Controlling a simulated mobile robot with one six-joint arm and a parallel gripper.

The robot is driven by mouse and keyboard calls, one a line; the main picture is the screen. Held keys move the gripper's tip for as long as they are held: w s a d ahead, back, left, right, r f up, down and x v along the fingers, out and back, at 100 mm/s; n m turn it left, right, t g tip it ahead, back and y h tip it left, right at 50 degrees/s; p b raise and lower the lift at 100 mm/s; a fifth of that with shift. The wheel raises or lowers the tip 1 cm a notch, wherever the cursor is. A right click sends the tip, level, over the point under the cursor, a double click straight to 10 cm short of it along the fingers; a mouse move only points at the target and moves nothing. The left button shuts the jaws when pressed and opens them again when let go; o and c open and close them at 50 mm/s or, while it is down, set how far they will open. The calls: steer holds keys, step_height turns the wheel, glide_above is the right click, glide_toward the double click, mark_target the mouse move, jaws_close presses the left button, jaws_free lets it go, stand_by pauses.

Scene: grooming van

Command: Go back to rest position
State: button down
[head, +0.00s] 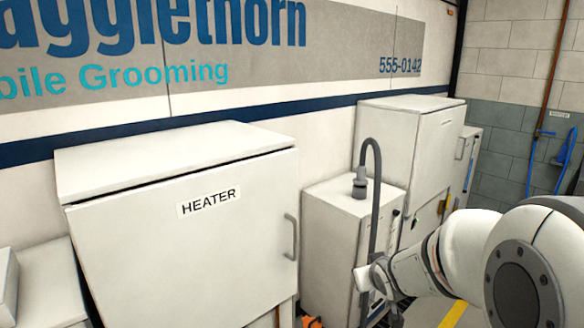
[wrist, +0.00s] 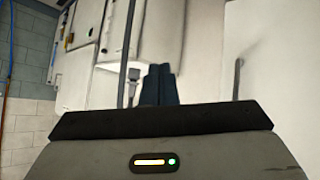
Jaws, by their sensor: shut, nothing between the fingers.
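My arm reaches in from the right in the head view. Its far end with my gripper (head: 368,277) is small there, in front of the low white cabinet and close beside a grey hose (head: 376,210). In the wrist view the two dark fingers of my gripper (wrist: 160,84) stand together, shut, with nothing seen between them. The hose (wrist: 130,45) runs upright just left of the fingers in the wrist view. I cannot tell whether the arm touches it.
A large white cabinet marked HEATER (head: 190,240), with a handle, fills the left front. A low white cabinet (head: 335,235) carries the hose fitting. A taller cabinet (head: 410,140) stands behind it. Blue hoses (head: 565,150) hang on the far brick wall. A yellow floor line (head: 453,314) shows below my arm.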

steer(key=s+a+r+m+g, duration=0.1)
steer(key=s+a+g, duration=0.1)
steer(key=s, duration=1)
steer(key=s+a+r+m+g, duration=0.1)
steer(key=s+g, duration=0.4)
steer(key=s, duration=0.7)
steer(key=shift+s+a+r+y+p, duration=0.2)
steer(key=shift+a+y+p, duration=0.15)
steer(key=shift+a, duration=0.2)
